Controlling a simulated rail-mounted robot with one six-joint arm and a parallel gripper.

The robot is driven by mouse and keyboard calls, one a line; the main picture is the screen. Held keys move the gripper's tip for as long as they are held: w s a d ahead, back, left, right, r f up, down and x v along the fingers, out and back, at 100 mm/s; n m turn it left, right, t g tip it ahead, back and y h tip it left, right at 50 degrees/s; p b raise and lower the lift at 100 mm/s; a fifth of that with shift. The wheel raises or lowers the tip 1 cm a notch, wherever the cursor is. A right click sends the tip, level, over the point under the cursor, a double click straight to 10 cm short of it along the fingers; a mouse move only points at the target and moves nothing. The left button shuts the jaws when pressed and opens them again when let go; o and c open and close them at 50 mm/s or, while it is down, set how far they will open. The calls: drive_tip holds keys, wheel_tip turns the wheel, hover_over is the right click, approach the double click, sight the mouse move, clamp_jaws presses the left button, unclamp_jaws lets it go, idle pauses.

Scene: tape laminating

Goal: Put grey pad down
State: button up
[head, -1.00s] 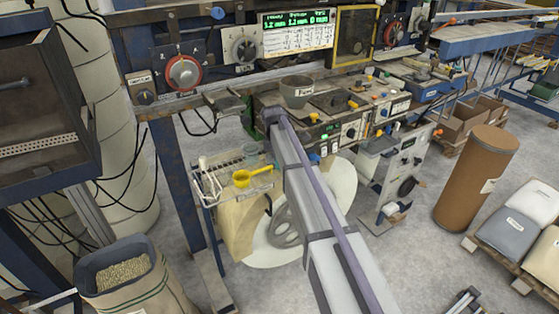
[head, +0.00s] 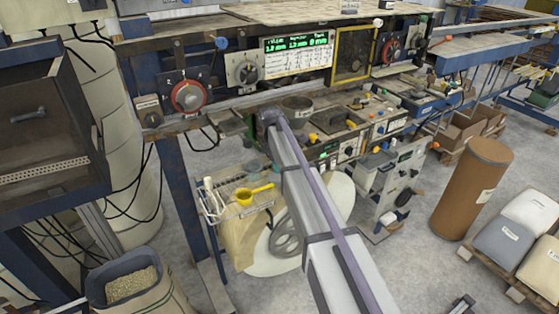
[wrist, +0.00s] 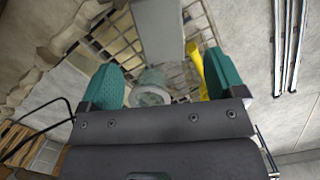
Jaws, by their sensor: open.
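My gripper (wrist: 163,62) shows in the wrist view with its two teal fingers wide apart. Nothing is clasped between them. A pale grey block (wrist: 158,28) shows beyond the fingertips and runs out of the top of the view. It may be the grey pad, but I cannot tell for sure. A wire rack (wrist: 90,48) lies below, with a clear round cup (wrist: 152,88) between the fingers in the picture and a yellow scoop (wrist: 196,66) by the right finger.
The machine's control panel (head: 230,80) with dials and a green display stands behind the rack. A sack of pellets (head: 130,284) is at lower left. A brown drum (head: 474,190) and a pallet with sacks (head: 503,243) are at right. Bare floor lies between.

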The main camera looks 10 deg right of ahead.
sight(276, 177)
wheel_tip(276, 177, up, 5)
drive_tip(key=p, duration=0.3)
drive_tip(key=s+m+y, duration=0.1)
drive_tip(key=s+m, duration=1.6)
drive_tip(key=s, duration=1.7)
drive_tip(key=shift+s+d+f+b, duration=0.2)
drive_tip(key=shift+s+f+b, duration=0.15)
drive_tip(key=shift+f, duration=0.05)
drive_tip(key=shift+o, duration=0.4)
drive_tip(key=shift+w, duration=0.2)
drive_tip(key=shift+w, duration=0.1)
